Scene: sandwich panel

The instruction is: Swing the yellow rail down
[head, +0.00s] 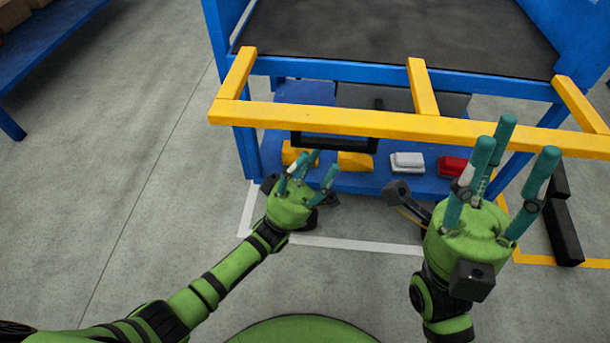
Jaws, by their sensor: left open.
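The yellow rail (350,121) is a long bar along the front of a blue workbench. Short yellow arms run from it back to the bench, and it sits out in front of the dark top. My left gripper (307,170) is open and empty, just below the left half of the rail in the head view. My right gripper (512,158) has its fingers spread and holds nothing. Its fingertips overlap the right part of the rail and hide some of it. I cannot tell whether they touch it.
The bench's dark top (400,35) is bare. Below it, a blue shelf (370,183) carries yellow, white and red (453,166) items. A black handle-like bar (335,143) shows under the rail. Black blocks (562,230) lie at right. Another blue bench (60,45) stands far left; grey floor between is clear.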

